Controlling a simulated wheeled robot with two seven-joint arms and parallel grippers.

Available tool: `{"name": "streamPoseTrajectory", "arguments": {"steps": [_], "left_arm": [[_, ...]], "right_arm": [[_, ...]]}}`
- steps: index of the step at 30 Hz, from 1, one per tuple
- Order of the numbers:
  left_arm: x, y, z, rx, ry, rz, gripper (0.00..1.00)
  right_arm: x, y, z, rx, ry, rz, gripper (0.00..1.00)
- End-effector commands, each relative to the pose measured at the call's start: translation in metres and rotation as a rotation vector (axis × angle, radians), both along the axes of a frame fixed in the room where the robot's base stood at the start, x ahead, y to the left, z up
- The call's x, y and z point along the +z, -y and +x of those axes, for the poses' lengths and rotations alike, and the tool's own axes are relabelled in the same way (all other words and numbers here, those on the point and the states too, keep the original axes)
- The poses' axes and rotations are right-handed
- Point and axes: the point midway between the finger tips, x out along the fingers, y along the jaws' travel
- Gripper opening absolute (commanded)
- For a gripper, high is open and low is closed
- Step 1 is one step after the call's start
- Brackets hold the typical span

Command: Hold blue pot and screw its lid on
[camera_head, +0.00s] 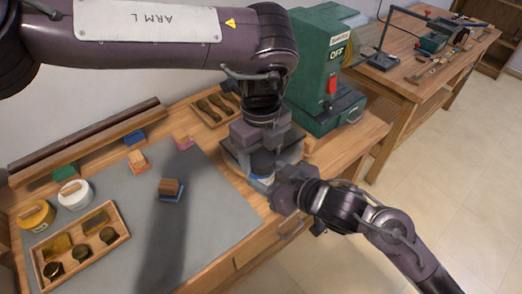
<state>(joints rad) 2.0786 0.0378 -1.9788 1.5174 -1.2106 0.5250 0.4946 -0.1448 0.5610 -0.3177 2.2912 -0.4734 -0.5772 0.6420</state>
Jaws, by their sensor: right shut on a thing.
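The blue pot (262,182) stands near the right edge of the workbench, with only a small pale-blue part of its side showing. A dark round shape, which may be its lid, sits at its top and is mostly hidden. My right gripper (278,188) reaches in from the right and is shut on the pot's side. My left gripper (261,148) points down from above, right over the pot. Its fingertips are hidden against the dark shape, so I cannot tell whether it is open or shut.
A white pot (75,200) and a yellow pot (37,216) stand at the left. A wooden tray (112,247) holds brass tins. Several small blocks lie on the grey mat (215,215). A green machine (318,75) stands close behind the pot.

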Motion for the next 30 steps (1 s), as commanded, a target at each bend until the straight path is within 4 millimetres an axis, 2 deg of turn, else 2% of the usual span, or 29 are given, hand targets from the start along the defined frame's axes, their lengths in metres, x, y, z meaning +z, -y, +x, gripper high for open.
{"name": "streamPoseTrajectory", "arguments": {"steps": [1,7,14,15,19,20,30], "left_arm": [[0.0002,0.0001,-0.0001,0.0,0.0,0.0,0.55],[0.0003,0.0,0.0,0.0,0.0,0.0,0.28],[0.0003,-0.0001,-0.0001,-0.006,-0.001,0.001,0.27],[0.0003,-0.0001,-0.0001,-0.006,-0.001,0.001,0.59],[0.0003,-0.0001,-0.0001,-0.006,-0.001,0.001,0.76],[0.0003,-0.0001,-0.0001,-0.006,0.0,0.0,0.79],[0.0048,-0.0001,0.0005,-0.006,0.001,0.0,0.79]], "right_arm": [[0.001,-0.0001,0.0002,0.0,0.002,0.001,0.0],[0.001,-0.0001,0.0002,0.0,0.002,0.001,0.0],[0.0009,0.0,0.0003,-0.001,0.002,0.001,0.0],[0.0009,0.0,0.0003,-0.001,0.002,0.001,0.0],[0.0009,0.0,0.0003,0.0,0.002,0.001,0.0],[0.0009,0.0,0.0003,0.0,0.002,0.001,0.0],[0.001,-0.0001,0.0002,0.0,0.002,0.001,0.0]]}}
